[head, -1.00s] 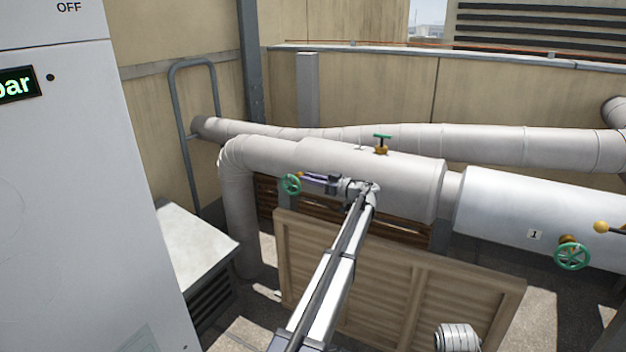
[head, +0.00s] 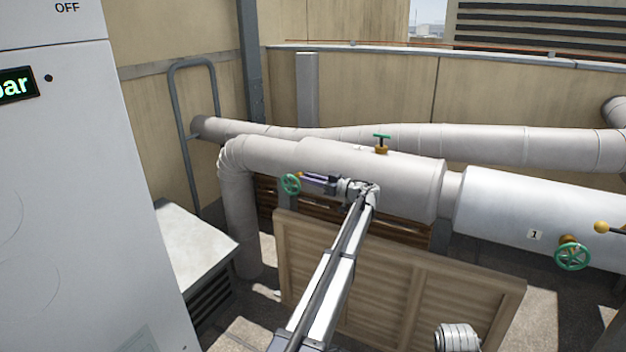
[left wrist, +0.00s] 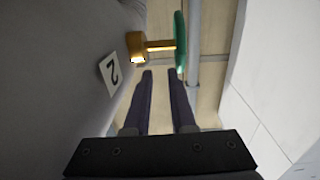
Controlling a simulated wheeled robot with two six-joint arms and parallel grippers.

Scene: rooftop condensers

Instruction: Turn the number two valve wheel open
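The number two valve has a green wheel (head: 291,184) at the left part of the lagged pipe in the head view. In the left wrist view the wheel (left wrist: 180,45) shows edge-on, on a brass stem, beside a white tag (left wrist: 111,73) marked 2. My left gripper (head: 303,179) is close to the wheel, its dark purple fingers pointing at it. In the left wrist view the left gripper (left wrist: 160,74) is open, with nothing between its fingers. The fingertips lie just short of the stem and wheel; I see no clear contact. My right gripper is not in view.
Another green handle (head: 381,138) stands on top of the pipe (head: 400,182). A wooden slatted panel (head: 390,285) stands below my arm. A white cabinet (head: 80,200) fills the left.

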